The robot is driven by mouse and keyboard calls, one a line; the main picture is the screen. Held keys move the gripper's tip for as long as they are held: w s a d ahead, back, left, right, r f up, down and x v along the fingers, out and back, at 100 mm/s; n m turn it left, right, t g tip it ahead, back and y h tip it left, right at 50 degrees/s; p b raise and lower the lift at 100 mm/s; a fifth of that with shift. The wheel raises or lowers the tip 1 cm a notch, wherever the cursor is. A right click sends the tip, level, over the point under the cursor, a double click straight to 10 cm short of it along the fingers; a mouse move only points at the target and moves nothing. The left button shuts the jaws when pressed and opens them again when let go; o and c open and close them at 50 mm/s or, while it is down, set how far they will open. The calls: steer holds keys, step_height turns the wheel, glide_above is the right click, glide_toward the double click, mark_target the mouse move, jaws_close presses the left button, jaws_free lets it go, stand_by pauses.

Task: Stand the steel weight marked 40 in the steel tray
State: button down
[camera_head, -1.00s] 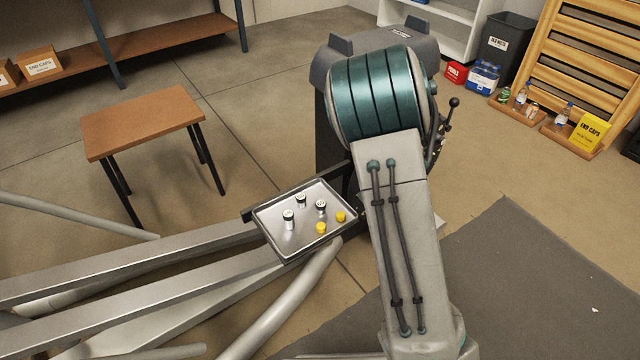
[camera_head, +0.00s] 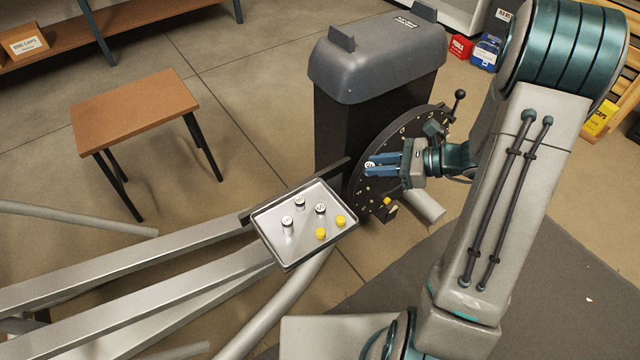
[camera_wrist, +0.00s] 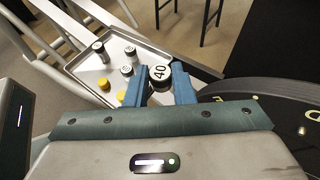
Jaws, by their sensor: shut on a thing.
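My gripper (camera_head: 378,163) has blue fingers and is shut on the steel weight marked 40. The weight's black-rimmed white face with the number 40 (camera_wrist: 160,72) shows between the fingertips in the wrist view; in the head view it is a small pale spot at the fingertips (camera_head: 370,164). It is held in front of the dark disc, to the right of the steel tray (camera_head: 277,252). The tray holds three steel weights, one at left (camera_head: 287,222), one at the back (camera_head: 300,202) and one near the middle (camera_head: 320,209). Two yellow pieces (camera_head: 320,233) sit at the tray's front right.
A dark round disc (camera_head: 400,150) with pegs and a lever stands right of the tray, beside a tall grey machine housing (camera_head: 375,60). Steel rails (camera_head: 130,265) run left of the tray. A brown table (camera_head: 135,108) stands at back left.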

steer(key=shift+w+a+f, duration=0.1)
steer(key=shift+w+a, duration=0.1)
steer(key=shift+a, duration=0.1)
steer(key=b, duration=0.5)
glide_above(327, 199)
step_height(327, 199, down, 7)
steer(key=shift+r, duration=0.15)
step_height(327, 199, down, 4)
steer(key=shift+b, duration=0.8)
steer(key=shift+r, duration=0.1)
steer(key=c, duration=1.5)
jaws_free()
steer(key=shift+c, duration=0.2)
